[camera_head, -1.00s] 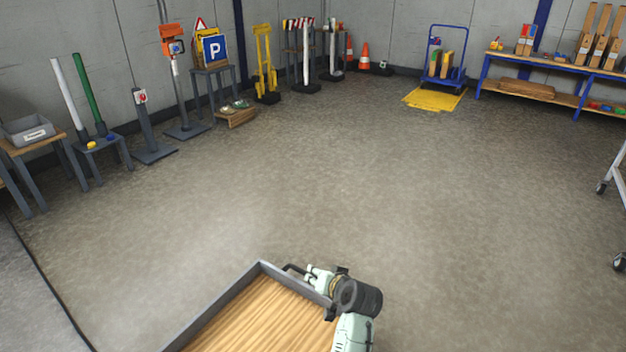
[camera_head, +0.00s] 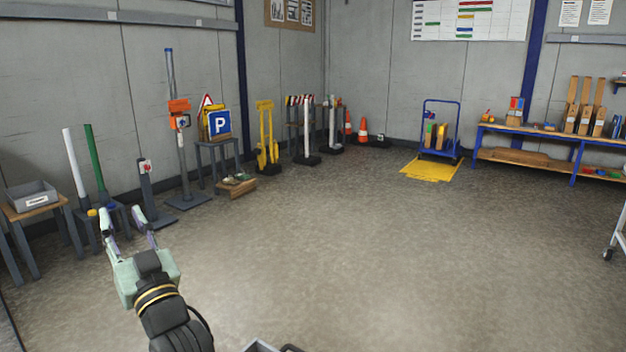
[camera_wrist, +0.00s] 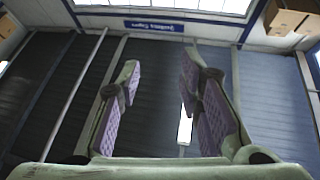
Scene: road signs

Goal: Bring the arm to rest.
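My gripper (camera_head: 122,222) is raised at the lower left of the head view, its fingers pointing away toward the left wall. The two fingers stand apart with nothing between them. In the wrist view my gripper (camera_wrist: 155,95) also shows open and empty, its purple finger pads facing a dark panelled surface and a blue sign. The arm behind it runs down to the bottom edge of the head view. From the head view, the fingertips overlap the small grey table with the tubes, but they look nearer to the camera; the exact gap cannot be told.
A grey bin (camera_head: 32,196) on a wooden table, a white tube (camera_head: 75,168) and a green tube (camera_head: 97,165) stand at left. A parking sign (camera_head: 219,123), a yellow stand (camera_head: 267,140) and a blue trolley (camera_head: 440,130) line the back. The middle floor (camera_head: 370,240) is clear.

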